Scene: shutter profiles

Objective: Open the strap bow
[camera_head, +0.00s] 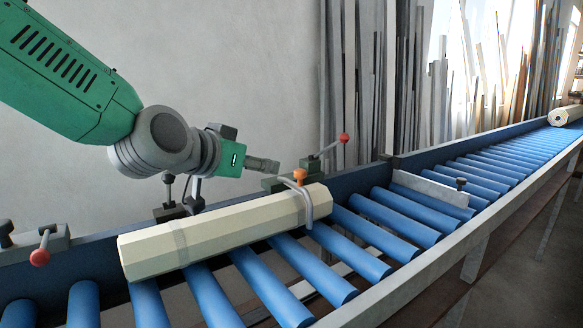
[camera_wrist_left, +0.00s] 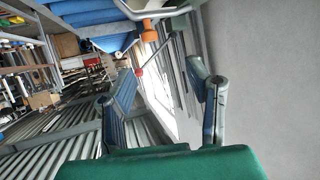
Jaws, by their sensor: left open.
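A cream, many-sided shutter profile (camera_head: 220,230) lies on the blue rollers, with a pale band around it near its left part. The grey strap bow (camera_head: 308,203) arches over its right end, with an orange knob (camera_head: 300,175) on top. The bow (camera_wrist_left: 158,12) and its orange knob (camera_wrist_left: 148,36) also show at the top of the left wrist view. My left gripper (camera_head: 268,165) is just left of the knob and above the profile, apart from the knob. In the wrist view its fingers (camera_wrist_left: 160,75) are spread and empty. My right gripper is not in view.
A lever with a red ball (camera_head: 344,138) stands behind the bow, and another red-ball lever (camera_head: 41,257) is at the far left. A small upright plate (camera_head: 430,188) crosses the rollers at the right. Another profile (camera_head: 565,115) lies far off. Tall profiles lean on the back wall.

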